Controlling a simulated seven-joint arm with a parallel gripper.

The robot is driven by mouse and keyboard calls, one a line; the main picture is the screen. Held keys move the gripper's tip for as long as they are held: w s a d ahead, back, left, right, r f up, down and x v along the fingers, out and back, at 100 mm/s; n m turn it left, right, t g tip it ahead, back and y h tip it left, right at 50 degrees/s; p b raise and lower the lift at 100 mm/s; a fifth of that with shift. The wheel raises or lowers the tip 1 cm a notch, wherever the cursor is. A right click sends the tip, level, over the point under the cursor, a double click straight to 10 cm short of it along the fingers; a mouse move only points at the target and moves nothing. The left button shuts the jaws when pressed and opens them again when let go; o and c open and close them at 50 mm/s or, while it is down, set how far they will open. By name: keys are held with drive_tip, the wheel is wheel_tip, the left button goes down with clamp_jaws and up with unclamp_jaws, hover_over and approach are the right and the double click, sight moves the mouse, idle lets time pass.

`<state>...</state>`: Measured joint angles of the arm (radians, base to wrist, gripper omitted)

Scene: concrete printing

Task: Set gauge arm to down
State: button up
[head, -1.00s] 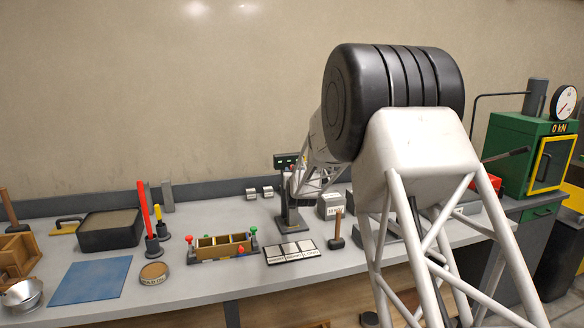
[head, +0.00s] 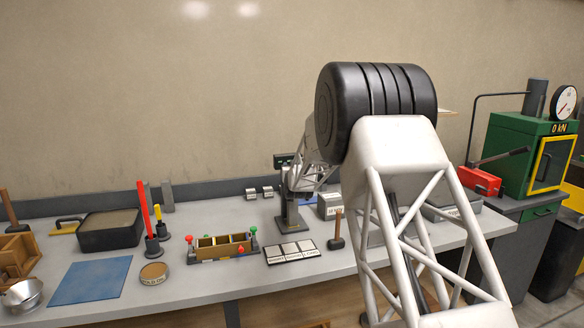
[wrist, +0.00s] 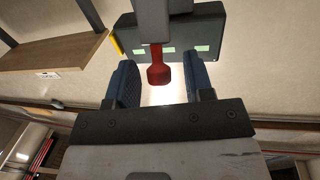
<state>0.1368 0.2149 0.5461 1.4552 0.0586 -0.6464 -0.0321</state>
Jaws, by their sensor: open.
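The gauge (head: 290,212) is a dark stand on the bench with a black head (head: 284,160) carrying small green marks. In the wrist view a black block (wrist: 205,38) with several pale green patches fills the top. A red, knob-ended piece (wrist: 158,68) in front of it looks like the gauge arm's handle. My gripper (wrist: 160,82) is open, its two blue fingers to either side of this red knob, with gaps on both sides. In the head view my gripper (head: 302,180) is small beside the gauge head, and my arm partly hides that area.
A wooden mould (head: 223,245) with red and green knobs is to the left. A grey box (head: 329,205) stands close on the right. A wooden shelf (wrist: 60,58) shows in the wrist view.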

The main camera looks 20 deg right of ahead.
drive_tip(key=shift+w+d, duration=0.2)
drive_tip(key=shift+w, duration=0.9)
drive_tip(key=shift+c, duration=0.5)
clamp_jaws()
